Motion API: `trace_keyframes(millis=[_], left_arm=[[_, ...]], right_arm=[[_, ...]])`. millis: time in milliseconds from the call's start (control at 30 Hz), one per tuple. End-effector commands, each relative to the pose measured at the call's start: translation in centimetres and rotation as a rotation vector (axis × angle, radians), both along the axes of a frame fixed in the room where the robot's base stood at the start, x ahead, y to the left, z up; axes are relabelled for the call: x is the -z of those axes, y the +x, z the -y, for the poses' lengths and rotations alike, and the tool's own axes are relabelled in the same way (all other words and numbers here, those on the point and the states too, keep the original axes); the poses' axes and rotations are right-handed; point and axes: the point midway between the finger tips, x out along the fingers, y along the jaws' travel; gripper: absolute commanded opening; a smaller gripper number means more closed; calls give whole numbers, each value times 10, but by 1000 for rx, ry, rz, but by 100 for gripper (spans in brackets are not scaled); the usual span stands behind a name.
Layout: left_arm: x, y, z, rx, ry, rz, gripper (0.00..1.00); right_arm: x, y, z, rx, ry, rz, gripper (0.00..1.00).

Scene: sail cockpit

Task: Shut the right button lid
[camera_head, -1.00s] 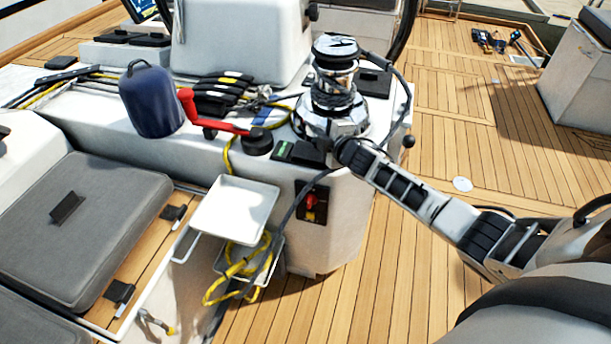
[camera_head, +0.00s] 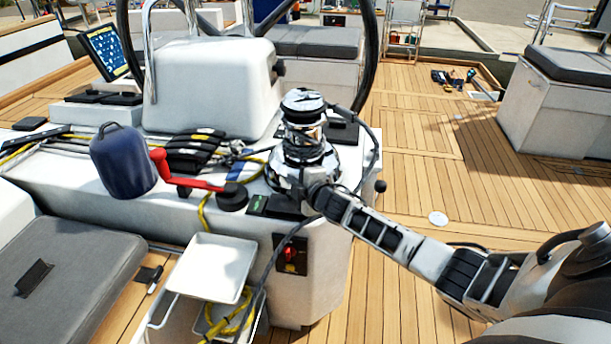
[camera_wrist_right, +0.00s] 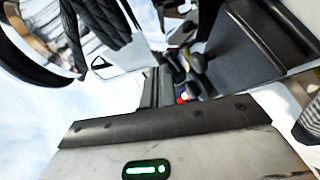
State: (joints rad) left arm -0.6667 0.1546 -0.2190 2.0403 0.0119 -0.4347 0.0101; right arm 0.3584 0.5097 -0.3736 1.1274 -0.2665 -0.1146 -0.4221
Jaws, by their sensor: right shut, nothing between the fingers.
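My right gripper (camera_head: 297,196) reaches in from the right to the console's front right, at the foot of the chrome winch (camera_head: 304,150). It is small and partly lost against the winch in the head view. In the right wrist view its fingers (camera_wrist_right: 157,87) are together with nothing between them. Low dark button housings (camera_head: 283,207), one with a green patch (camera_head: 257,204), sit just beside the gripper. I cannot tell which part is the right lid or how far open it stands. A dark box-like part (camera_wrist_right: 250,45) shows beyond the fingers. My left gripper is out of view.
A white tray (camera_head: 210,268) and yellow rope (camera_head: 232,318) are below. A red switch panel (camera_head: 290,254) is on the front face.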

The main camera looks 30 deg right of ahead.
Motion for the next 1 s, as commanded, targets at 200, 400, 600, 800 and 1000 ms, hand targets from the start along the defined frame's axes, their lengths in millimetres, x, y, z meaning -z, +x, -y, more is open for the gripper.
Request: trace_keyframes(millis=[200,400,600,800,1000], left_arm=[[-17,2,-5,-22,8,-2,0],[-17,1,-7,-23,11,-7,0],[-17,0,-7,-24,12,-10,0],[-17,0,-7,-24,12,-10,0],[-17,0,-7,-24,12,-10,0]], right_arm=[[-45,-11,10,-2,-7,1,0],[-76,-32,30,-2,-6,0,0],[-94,-45,42,-1,-2,0,0],[-100,-48,44,-1,0,0,0],[-88,-54,33,-5,34,-15,0]])
